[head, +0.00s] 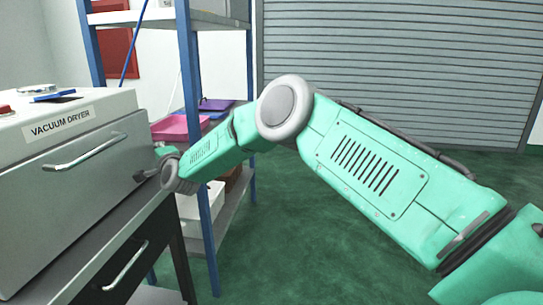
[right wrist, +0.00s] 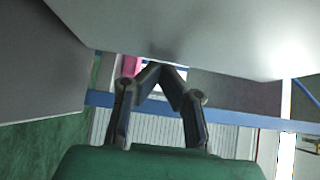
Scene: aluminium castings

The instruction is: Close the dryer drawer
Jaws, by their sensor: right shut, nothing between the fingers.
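The vacuum dryer (head: 60,95) is a white-topped box at the left of the head view, with a label reading VACUUM DRYER. Its grey drawer front (head: 60,195) carries a silver bar handle (head: 85,152). I cannot tell how far the drawer stands out from the body. My right gripper (head: 141,176) is at the right end of the drawer front, apart from the handle; whether it touches is unclear. In the right wrist view the right gripper (right wrist: 160,68) is shut and empty, its fingertips together close to a pale grey surface. My left gripper is not in view.
Below the dryer is a dark cabinet drawer with a handle (head: 125,266). A blue-posted shelf rack (head: 206,235) stands behind my right arm, holding pink (head: 180,127) and purple trays (head: 216,104). A grey shutter (head: 400,60) closes the back. Green floor lies open in the middle.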

